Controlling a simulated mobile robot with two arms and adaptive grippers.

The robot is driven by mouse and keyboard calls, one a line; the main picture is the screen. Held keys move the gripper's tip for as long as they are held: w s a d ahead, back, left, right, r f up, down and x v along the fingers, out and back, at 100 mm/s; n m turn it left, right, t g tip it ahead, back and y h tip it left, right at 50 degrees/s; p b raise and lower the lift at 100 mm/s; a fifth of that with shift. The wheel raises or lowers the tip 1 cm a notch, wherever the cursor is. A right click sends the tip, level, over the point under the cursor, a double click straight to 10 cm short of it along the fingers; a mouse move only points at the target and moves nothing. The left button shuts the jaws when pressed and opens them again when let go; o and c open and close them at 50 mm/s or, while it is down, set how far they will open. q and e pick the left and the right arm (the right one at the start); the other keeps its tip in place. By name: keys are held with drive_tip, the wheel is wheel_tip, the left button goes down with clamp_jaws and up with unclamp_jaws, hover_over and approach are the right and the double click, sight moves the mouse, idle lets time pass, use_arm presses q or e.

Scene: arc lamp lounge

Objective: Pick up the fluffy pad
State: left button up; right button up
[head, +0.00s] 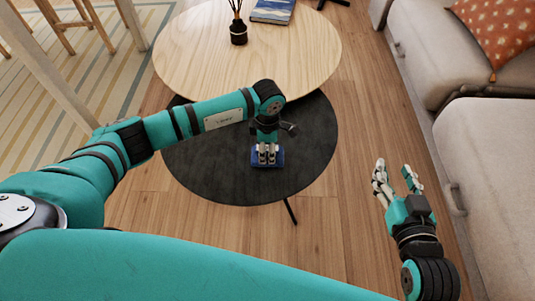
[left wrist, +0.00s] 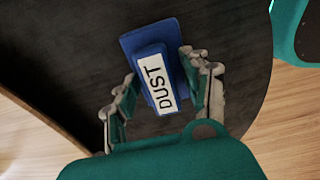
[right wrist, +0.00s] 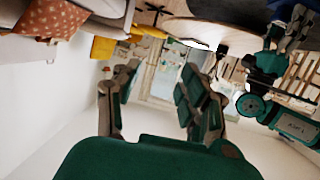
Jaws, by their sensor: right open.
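The fluffy pad is a blue block with a raised middle and a white "DUST" label. It lies on the round black table (head: 215,160), and its blue edge (head: 258,163) shows below my left gripper (head: 267,152). In the left wrist view the pad (left wrist: 142,42) is between the spread fingers of my left gripper (left wrist: 160,68), one on each side. The fingers look open; whether either touches the pad is unclear. No fluffy fibres show. My right gripper (head: 397,178) is open and empty, right of the table above the floor; it also shows in the right wrist view (right wrist: 158,72).
A round light wood table (head: 200,50) overlaps the black one at the back, bearing a dark reed diffuser (head: 238,32) and a blue book (head: 272,10). A grey sofa (head: 485,150) with an orange cushion (head: 495,35) lines the right. Most of the black tabletop is bare.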

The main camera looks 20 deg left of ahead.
use_arm(q)
clamp_jaws()
drive_tip(key=shift+r, duration=0.1)
drive_tip(key=shift+r, duration=0.3)
drive_tip(key=r, duration=0.1)
drive_tip(key=r+p, duration=0.1)
drive_tip(key=r, duration=0.1)
drive_tip(key=shift+s+p, duration=0.3)
drive_tip(key=shift+s, duration=0.1)
drive_tip(key=s+a+r+p, duration=0.1)
drive_tip(key=s+p, duration=0.1)
drive_tip(key=s, duration=1.3)
drive_tip(key=shift+r+p, duration=0.15)
drive_tip(key=shift+p, duration=0.15)
use_arm(e)
drive_tip(key=s+d+f+g+h, duration=0.1)
drive_tip(key=s+d+f+g, duration=0.1)
drive_tip(key=s+f+g, duration=0.3)
drive_tip(key=s+d+f+g+h, duration=0.1)
drive_tip(key=s+d+f+g, duration=0.2)
drive_tip(key=s, duration=0.7)
drive_tip(key=shift+s+d+f+m+g+h, duration=0.15)
drive_tip(key=shift+d+f+m+g+h, duration=0.2)
drive_tip(key=shift+f+g, duration=1)
use_arm(q)
drive_tip(key=shift+s, duration=0.1)
